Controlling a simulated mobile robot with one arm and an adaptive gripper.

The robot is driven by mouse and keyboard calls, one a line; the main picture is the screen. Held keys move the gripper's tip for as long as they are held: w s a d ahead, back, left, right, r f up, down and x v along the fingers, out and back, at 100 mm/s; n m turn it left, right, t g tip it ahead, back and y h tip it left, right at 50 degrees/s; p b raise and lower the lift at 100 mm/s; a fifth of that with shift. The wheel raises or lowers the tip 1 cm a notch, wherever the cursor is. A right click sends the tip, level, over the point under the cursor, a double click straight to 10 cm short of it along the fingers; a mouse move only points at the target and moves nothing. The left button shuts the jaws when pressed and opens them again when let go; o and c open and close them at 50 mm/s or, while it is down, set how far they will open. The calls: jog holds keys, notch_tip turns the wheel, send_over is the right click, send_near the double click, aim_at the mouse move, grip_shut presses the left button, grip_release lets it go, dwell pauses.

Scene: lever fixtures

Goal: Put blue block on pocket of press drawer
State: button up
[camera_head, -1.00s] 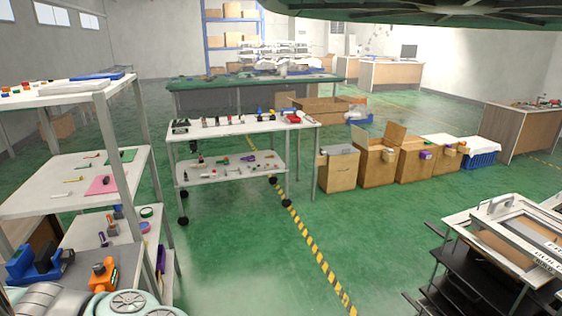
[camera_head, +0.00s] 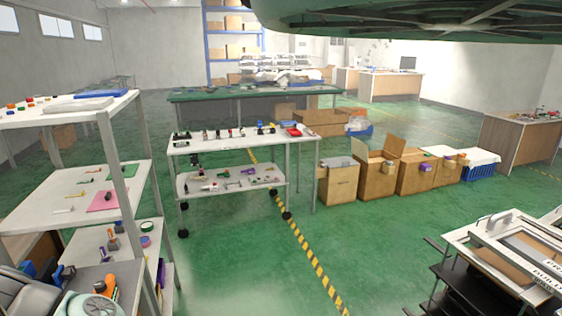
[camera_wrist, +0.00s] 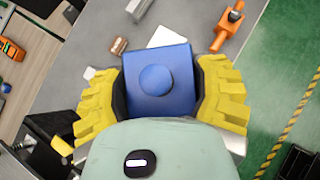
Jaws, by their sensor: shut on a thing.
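A white framed fixture with dark lettering (camera_head: 483,231) stands at the lower right. It may be the press, but I cannot tell its drawer or pocket.
A white shelf rack (camera_head: 66,112) with small items stands close on the left. An orange tool (camera_wrist: 228,27) lies near the gripper. A two-level cart (camera_head: 238,144) and cardboard boxes (camera_head: 377,174) stand farther back. Green floor (camera_head: 240,250) is clear in the middle.

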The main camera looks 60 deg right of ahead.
notch_tip(320, 180, up, 31)
jog(key=p, duration=2.9)
